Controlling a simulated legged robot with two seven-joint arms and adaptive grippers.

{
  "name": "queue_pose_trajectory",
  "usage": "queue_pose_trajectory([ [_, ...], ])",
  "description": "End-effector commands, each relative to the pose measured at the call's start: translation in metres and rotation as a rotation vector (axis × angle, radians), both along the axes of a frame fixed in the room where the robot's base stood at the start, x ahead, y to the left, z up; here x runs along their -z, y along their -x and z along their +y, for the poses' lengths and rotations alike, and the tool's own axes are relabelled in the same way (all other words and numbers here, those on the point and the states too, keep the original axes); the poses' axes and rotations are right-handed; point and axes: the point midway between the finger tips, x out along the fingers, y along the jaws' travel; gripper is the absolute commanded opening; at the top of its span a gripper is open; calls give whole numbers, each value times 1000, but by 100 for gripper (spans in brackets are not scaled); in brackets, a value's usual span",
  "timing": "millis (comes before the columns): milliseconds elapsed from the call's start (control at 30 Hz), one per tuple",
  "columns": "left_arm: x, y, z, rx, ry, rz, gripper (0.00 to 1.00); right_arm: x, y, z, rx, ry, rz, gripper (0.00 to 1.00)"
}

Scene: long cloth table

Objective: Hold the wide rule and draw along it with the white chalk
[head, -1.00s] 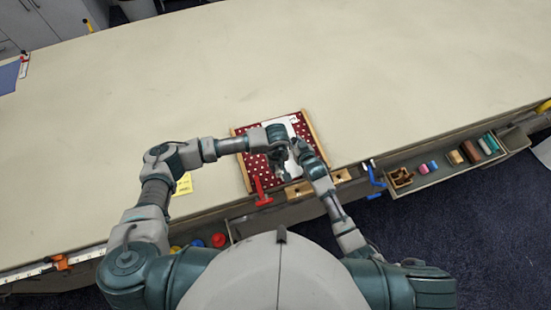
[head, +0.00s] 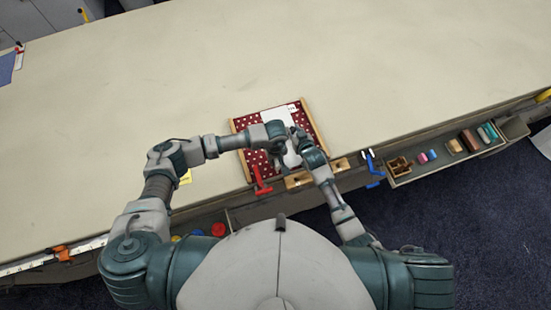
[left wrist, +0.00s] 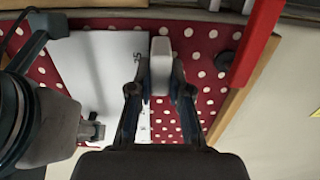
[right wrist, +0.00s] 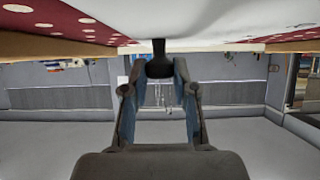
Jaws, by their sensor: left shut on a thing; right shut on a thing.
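A red cloth with white dots (head: 240,121) lies in a wood-edged frame at the table's near edge. A flat white piece with printed marks along one edge, seemingly the wide rule (head: 277,118), lies on it; it also shows in the left wrist view (left wrist: 90,75). My left gripper (head: 283,160) is shut on a pale block (left wrist: 161,58) beside the marked edge; whether it is joined to the rule I cannot tell. My right gripper (head: 297,133) is shut on a dark holder (right wrist: 159,66), its narrow end up against or near the white surface. No white chalk tip is clearly visible.
A red clamp (head: 261,181) stands at the frame's near left corner. Light wooden blocks (head: 298,180) sit along the near edge. A tray (head: 435,169) with coloured pieces hangs at the right. The table (head: 200,60) beyond the frame is clear.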

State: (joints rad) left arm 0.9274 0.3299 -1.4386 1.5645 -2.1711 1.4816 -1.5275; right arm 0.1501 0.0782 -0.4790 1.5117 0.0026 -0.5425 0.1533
Motion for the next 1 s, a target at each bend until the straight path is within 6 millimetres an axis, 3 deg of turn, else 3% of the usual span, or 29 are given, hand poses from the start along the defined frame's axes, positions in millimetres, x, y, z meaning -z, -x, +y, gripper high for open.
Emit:
queue_pose_trajectory([
  [1000, 8, -6, 3, 0, -1, -1, 0, 0, 0, 0, 1, 0, 0, 0],
])
